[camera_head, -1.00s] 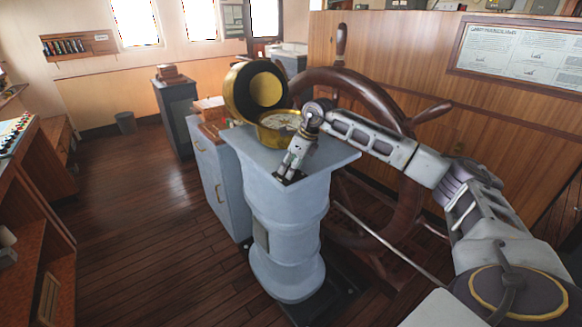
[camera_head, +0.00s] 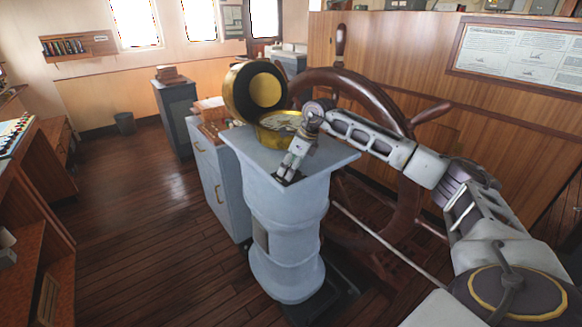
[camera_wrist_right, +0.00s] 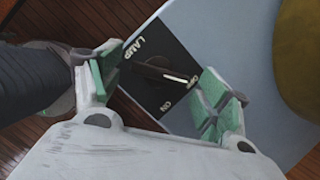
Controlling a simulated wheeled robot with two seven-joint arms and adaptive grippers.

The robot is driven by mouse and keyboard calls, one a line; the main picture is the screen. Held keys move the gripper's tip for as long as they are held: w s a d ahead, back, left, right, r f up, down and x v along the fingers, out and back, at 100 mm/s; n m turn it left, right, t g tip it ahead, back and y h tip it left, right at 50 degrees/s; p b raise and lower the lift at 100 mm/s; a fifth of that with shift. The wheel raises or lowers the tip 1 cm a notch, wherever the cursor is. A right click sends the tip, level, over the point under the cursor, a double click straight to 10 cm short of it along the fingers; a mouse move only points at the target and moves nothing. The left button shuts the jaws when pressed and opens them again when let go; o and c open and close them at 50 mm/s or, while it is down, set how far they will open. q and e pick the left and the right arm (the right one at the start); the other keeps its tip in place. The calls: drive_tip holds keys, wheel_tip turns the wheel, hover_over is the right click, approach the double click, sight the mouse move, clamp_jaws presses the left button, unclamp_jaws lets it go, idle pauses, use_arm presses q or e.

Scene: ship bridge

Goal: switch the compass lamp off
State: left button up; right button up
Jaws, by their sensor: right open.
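The lamp switch is a dark rotary knob (camera_wrist_right: 150,70) on a black plate (camera_wrist_right: 146,92) marked LAMP, OFF and ON. The white line on the knob points at the OFF mark; the ON mark lies to one side of it. The plate is on top of the grey compass stand (camera_head: 285,205). My right gripper (camera_head: 289,172) is low over the near edge of the stand's top. In the right wrist view its open green-padded fingers (camera_wrist_right: 160,85) are on either side of the knob, with gaps to it. My left gripper is out of view.
The brass compass (camera_head: 278,122) with its raised round cover (camera_head: 255,90) is just behind my right gripper. The wooden ship's wheel (camera_head: 375,90) stands close behind my right arm. A grey cabinet (camera_head: 213,185) is left of the stand. The floor farther left is clear.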

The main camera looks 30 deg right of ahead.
drive_tip(key=v, duration=1.2)
idle(0.3)
drive_tip(key=shift+w, duration=0.1)
idle(0.5)
